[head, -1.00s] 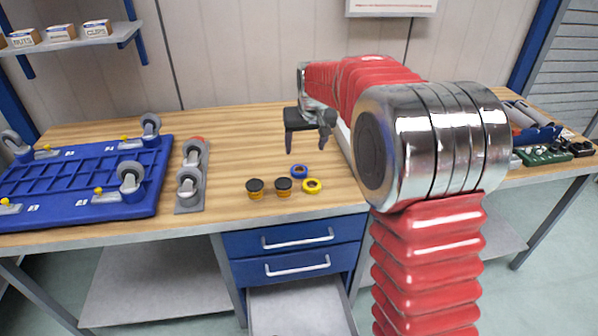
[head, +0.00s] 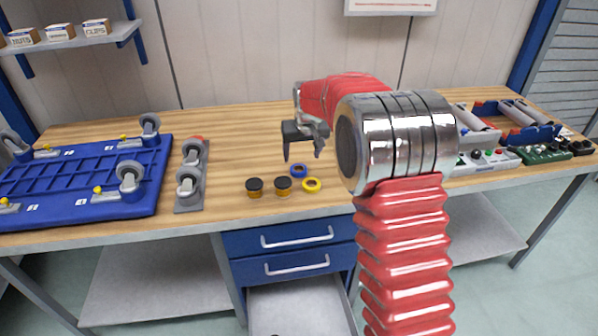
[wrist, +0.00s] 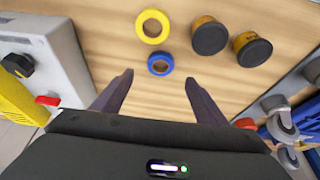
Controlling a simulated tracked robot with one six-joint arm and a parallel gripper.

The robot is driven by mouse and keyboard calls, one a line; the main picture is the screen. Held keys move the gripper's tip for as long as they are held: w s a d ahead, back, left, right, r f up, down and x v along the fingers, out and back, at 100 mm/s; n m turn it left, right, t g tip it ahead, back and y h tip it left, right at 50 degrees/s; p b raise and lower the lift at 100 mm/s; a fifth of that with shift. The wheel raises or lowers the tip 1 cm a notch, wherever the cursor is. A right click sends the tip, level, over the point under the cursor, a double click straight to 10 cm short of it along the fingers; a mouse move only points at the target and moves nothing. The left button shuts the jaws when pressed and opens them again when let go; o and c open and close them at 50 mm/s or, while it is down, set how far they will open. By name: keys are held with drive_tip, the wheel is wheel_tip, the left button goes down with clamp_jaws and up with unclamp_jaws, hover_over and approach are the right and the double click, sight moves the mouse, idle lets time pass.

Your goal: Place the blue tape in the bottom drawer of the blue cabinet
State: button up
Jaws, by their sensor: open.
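The blue tape (head: 298,170) is a small ring lying flat on the wooden bench, just behind the yellow tape (head: 312,184). My gripper (head: 302,156) is open and empty, pointing down above the bench close to the blue tape. In the wrist view the blue tape (wrist: 160,64) shows just beyond the gap between the fingertips, and the fingers do not enclose it. The blue cabinet (head: 240,244) stands under the bench. Its bottom drawer (head: 295,305) is pulled out, showing a grey inside; its front is cut off by the picture edge. The two drawers above are shut.
Two black-and-orange round containers (head: 283,186) stand left of the tapes. A grey caster holder (head: 191,180) and a blue frame with wheels (head: 85,178) lie farther left. Control boxes (head: 488,158) and a blue tote (head: 530,133) are on the right.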

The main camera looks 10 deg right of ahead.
sight(299, 166)
drive_tip(key=shift+x, duration=1.85)
drive_tip(key=shift+x, duration=2.6)
drive_tip(key=shift+w+a+r, duration=0.1)
drive_tip(key=c, duration=1.2)
drive_tip(key=shift+r, duration=0.1)
wheel_tip(299, 166, up, 10)
